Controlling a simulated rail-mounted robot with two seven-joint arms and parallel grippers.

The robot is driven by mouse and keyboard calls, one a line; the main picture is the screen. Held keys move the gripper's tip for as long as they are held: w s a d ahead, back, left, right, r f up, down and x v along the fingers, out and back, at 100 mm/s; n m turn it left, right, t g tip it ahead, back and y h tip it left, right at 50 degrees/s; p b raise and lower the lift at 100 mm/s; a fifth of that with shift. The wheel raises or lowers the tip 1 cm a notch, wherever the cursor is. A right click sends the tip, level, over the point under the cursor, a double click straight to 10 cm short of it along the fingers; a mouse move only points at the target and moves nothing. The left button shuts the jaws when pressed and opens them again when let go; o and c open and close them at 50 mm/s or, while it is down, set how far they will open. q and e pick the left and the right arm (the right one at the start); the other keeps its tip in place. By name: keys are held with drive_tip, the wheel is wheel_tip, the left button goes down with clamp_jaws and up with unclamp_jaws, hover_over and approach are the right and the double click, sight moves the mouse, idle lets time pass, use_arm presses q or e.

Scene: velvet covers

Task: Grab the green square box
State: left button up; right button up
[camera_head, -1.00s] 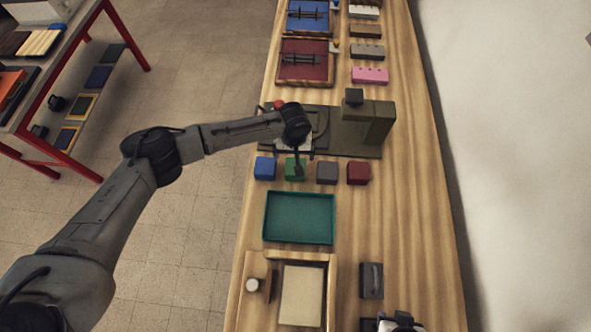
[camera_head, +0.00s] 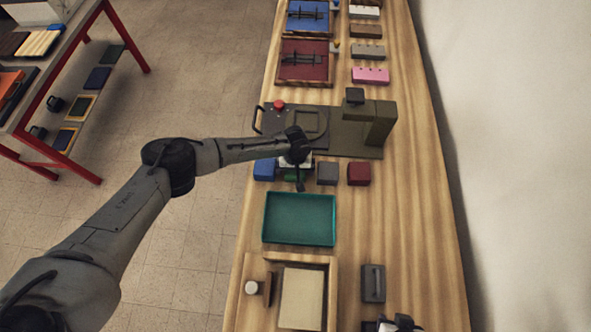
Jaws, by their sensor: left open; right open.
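The green square box (camera_head: 291,178) sits on the wooden table in a row, between a blue box (camera_head: 264,170) and a grey box (camera_head: 327,173). A dark red box (camera_head: 358,173) is at the right end of the row. My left gripper (camera_head: 299,183) points down over the green box and hides much of it. It is open; whether its fingers touch the box I cannot tell. My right gripper (camera_head: 398,325) is only partly in view at the bottom edge, far from the boxes.
An olive press-like machine (camera_head: 368,125) stands just behind the row. A teal tray (camera_head: 299,219) lies in front. Nearer are a wooden frame with a cream pad (camera_head: 302,297) and a dark grey block (camera_head: 373,283). The table's right side is mostly clear.

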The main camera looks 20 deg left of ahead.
use_arm(q)
drive_tip(key=shift+c, duration=0.2)
drive_tip(key=c, duration=1)
